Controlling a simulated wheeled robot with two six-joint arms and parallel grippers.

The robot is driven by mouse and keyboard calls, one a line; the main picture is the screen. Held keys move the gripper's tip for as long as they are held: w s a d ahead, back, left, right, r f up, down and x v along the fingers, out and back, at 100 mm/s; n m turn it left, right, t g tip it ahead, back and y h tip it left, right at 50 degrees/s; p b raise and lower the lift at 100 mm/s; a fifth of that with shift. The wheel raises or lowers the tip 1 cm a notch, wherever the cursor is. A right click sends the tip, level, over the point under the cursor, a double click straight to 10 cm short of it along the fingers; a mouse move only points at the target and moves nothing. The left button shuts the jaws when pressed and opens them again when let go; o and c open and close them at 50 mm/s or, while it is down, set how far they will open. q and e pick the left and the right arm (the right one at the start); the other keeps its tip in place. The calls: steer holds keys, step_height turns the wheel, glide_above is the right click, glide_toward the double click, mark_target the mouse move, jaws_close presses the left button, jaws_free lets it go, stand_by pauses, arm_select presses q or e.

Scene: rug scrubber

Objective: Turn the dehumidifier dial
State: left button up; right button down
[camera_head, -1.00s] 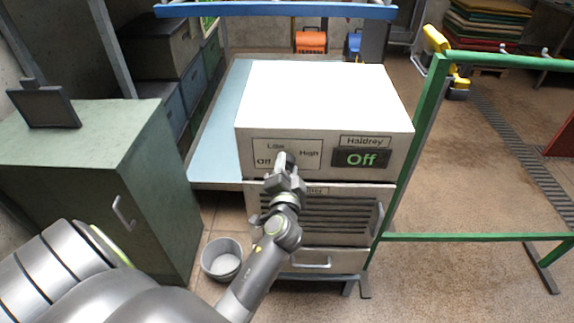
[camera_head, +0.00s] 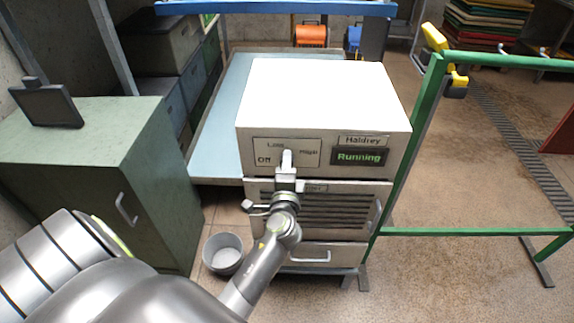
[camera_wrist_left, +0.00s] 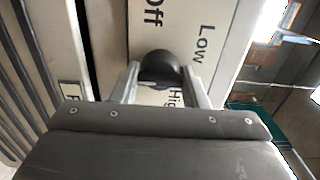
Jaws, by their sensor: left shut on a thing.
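The dehumidifier (camera_head: 325,92) is a white-topped box on a blue-grey bench. Its front panel carries the labels Off, Low and High. Its display (camera_head: 358,157) reads "Running" in green. My left gripper (camera_head: 287,160) is at the panel from below. In the left wrist view, the black round dial (camera_wrist_left: 158,67) sits between the two fingers of the left gripper (camera_wrist_left: 165,80), which are shut on it. In the head view the gripper hides the dial. My right gripper is not in view.
A green cabinet (camera_head: 165,190) stands at the left, with a grey bucket (camera_head: 223,253) on the floor beside it. A green rail frame (camera_head: 405,150) stands close at the right of the dehumidifier. Open floor (camera_head: 470,190) lies beyond it.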

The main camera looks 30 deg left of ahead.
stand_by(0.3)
arm_select(q)
steer(key=o, duration=1)
